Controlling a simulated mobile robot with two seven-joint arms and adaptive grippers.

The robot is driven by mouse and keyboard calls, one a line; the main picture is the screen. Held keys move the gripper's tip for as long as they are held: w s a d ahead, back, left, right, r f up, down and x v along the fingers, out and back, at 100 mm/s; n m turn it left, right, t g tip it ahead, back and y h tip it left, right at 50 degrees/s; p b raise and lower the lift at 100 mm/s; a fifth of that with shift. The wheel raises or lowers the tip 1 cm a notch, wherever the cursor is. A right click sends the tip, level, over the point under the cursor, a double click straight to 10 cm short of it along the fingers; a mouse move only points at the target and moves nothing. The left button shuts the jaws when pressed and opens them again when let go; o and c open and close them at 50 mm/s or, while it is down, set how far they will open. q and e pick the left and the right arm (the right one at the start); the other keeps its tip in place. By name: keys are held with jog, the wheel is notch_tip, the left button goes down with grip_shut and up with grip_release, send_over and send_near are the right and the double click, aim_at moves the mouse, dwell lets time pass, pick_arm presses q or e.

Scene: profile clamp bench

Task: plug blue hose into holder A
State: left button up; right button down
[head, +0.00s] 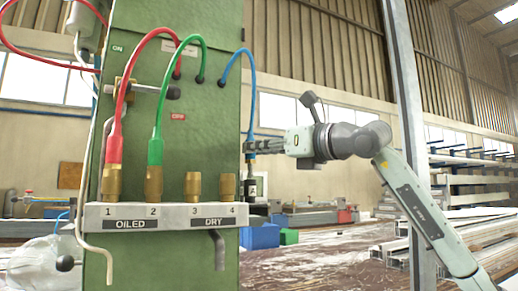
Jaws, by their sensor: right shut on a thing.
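The blue hose (252,95) arches from the side of the green column down to my right gripper (252,146). My right gripper is shut on the hose's lower end, to the right of the column. A dark fitting (252,187) with a pale label shows just below the gripper; I cannot tell whether the hose end touches it. No mark "A" is readable. Sockets 3 (193,187) and 4 (228,188) have no hose. My left gripper is out of view.
The red hose (116,130) stands in socket 1 and the green hose (156,148) in socket 2. The green column (216,125) is close to the left of my right gripper. A grey post (400,100) and stacked profiles (470,175) are at the right.

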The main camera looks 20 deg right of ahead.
aim_at(252, 164)
jog(key=shift+f+b, duration=1.4)
jog(key=shift+f, duration=0.2)
dwell(2.1)
jog(key=c, duration=1.3)
grip_release()
jog(key=shift+b+v, duration=0.6)
jog(key=shift+v, duration=0.8)
jog(key=shift+b+v, duration=1.05)
jog(key=shift+v, duration=2.05)
